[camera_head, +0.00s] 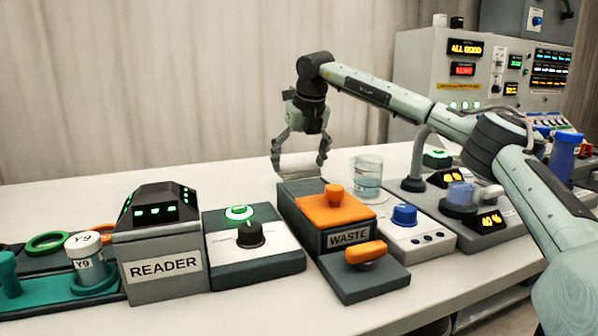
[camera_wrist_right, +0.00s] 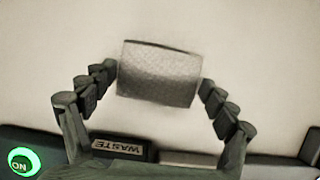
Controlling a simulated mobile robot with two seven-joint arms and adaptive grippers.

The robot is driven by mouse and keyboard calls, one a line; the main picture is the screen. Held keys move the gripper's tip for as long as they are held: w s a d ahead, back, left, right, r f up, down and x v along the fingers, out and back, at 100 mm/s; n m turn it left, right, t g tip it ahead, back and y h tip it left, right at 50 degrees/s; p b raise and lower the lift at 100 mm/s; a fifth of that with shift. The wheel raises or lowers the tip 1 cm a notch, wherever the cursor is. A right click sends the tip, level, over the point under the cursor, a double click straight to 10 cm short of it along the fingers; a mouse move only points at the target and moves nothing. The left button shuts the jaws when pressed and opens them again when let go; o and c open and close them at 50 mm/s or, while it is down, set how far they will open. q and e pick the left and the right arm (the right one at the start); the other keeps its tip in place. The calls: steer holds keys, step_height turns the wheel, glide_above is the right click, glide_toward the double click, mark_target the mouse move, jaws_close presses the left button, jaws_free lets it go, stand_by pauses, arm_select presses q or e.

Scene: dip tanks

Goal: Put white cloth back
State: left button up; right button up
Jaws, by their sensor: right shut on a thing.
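The white cloth (camera_wrist_right: 160,75) is a pale, textured, slightly curved piece in the right wrist view. It spans the gap between the two fingers of my right gripper (camera_wrist_right: 160,88), which is shut on it. In the head view my right gripper (camera_head: 300,160) hangs from above, fingers down, behind the box labelled WASTE (camera_head: 348,238). There the cloth (camera_head: 300,171) shows only as a pale strip between the fingertips, hard to tell from the white table. My left gripper is not in view.
A glass beaker (camera_head: 367,178) with liquid stands right of the gripper. The READER box (camera_head: 160,255) and a knob unit (camera_head: 252,250) stand to the left. The white table (camera_head: 200,190) is bare behind these units. A control cabinet (camera_head: 430,85) stands at the back right.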

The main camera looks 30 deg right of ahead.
steer(key=shift+f, duration=1.2)
steer(key=shift+f, duration=0.2)
steer(key=o, duration=0.9)
steer(key=shift+r, duration=0.3)
steer(key=v, duration=1.1)
steer(key=shift+s+r, duration=0.2)
steer(key=shift+r, duration=0.2)
